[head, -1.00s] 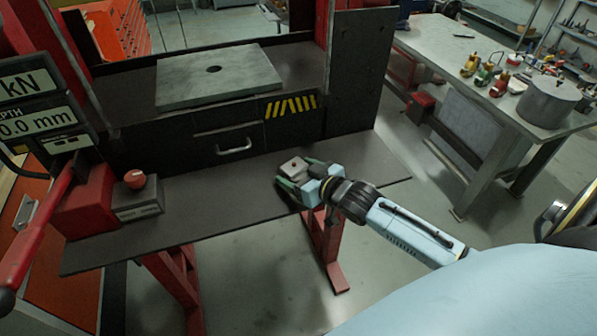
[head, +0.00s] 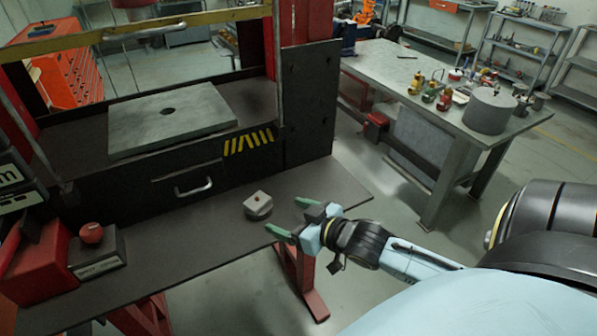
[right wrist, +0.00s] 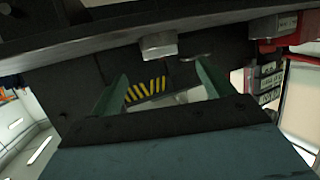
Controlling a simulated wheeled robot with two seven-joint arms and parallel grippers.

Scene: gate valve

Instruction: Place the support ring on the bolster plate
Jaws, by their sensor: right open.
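The bolster plate (head: 185,125) is a flat grey slab with a dark central hole, lying on the press bed. A small pale-grey piece (head: 258,205) with a rounded side and a small mark on top stands on the dark front shelf. I cannot tell whether it is the support ring. My right gripper (head: 288,218), with green fingers, is open and empty over the shelf's front edge, just right of the piece and apart from it. In the right wrist view its open fingers (right wrist: 165,88) frame yellow-black stripes. My left gripper is not in view.
The press has a drawer handle (head: 193,187) and a dark side plate (head: 309,100). A workbench (head: 400,75) at right holds a grey cylinder (head: 490,110) and several small coloured items.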

